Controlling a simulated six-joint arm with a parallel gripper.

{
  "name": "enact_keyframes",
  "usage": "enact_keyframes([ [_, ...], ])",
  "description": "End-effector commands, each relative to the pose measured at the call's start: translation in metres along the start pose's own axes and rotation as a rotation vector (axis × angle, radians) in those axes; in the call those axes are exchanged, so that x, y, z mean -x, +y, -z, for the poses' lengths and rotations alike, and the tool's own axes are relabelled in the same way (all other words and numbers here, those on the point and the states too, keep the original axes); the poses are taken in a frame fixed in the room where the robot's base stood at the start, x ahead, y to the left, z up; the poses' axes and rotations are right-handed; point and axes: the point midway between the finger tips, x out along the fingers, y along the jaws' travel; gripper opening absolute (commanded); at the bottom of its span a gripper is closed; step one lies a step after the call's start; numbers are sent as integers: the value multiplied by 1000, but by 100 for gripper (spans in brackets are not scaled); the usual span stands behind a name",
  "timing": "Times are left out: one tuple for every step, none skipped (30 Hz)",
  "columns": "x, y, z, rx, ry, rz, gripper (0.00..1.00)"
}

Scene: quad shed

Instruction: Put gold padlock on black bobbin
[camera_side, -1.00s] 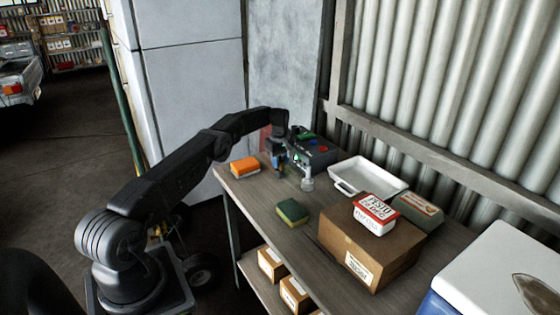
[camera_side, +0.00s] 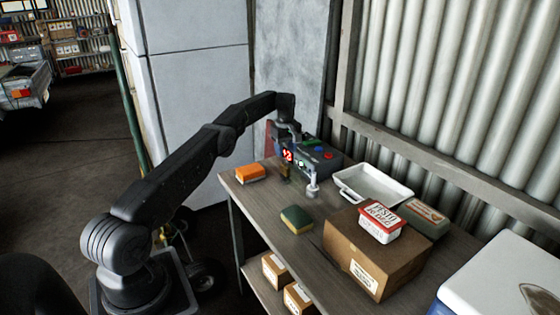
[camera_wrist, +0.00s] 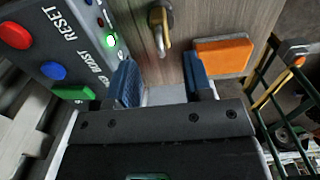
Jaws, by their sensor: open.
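The gold padlock (camera_wrist: 166,15) is at the top of the wrist view, with its grey shackle pointing toward my gripper. A dark patch shows beside its gold body; I cannot tell whether this is the black bobbin or whether the padlock rests on it. In the side view, a small dark brownish shape (camera_side: 286,178) stands on the bench below my gripper, too small to make out. My gripper (camera_wrist: 163,82) has its two blue fingers apart. A pale patch shows between them, and no padlock is held there. It is raised above the bench beside the control box.
The control box (camera_side: 322,158) with coloured buttons stands close to my gripper. A pale upright object (camera_side: 312,187), an orange sponge (camera_side: 250,173) and a green-yellow sponge (camera_side: 296,219) are nearby. A white tray (camera_side: 348,193) and a cardboard box (camera_side: 345,250) stand to the right.

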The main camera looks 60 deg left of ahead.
Motion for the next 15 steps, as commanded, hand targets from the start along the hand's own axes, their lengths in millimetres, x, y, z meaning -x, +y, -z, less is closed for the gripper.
enact_keyframes([
  [9, 2, -3, -12, 3, -5, 46],
  [14, 4, -6, -25, 5, -8, 46],
  [25, 6, -12, -48, 10, -15, 46],
  [35, 8, -18, -69, 15, -22, 46],
  [46, 10, -24, -96, 20, -28, 46],
  [62, 13, -35, -135, 28, -39, 46],
  [76, 14, -45, -170, 35, -48, 46],
  [89, 14, -55, -206, 41, -56, 46],
  [108, 14, -70, -256, 51, -69, 46],
  [121, 12, -81, -293, 58, -77, 46],
  [134, 10, -92, -331, 66, -87, 46],
  [150, 5, -108, -380, 76, -99, 46],
  [162, 2, -119, -418, 84, -109, 46],
  [173, -4, -131, -455, 91, -117, 46],
  [188, -11, -146, -504, 103, -130, 46],
])
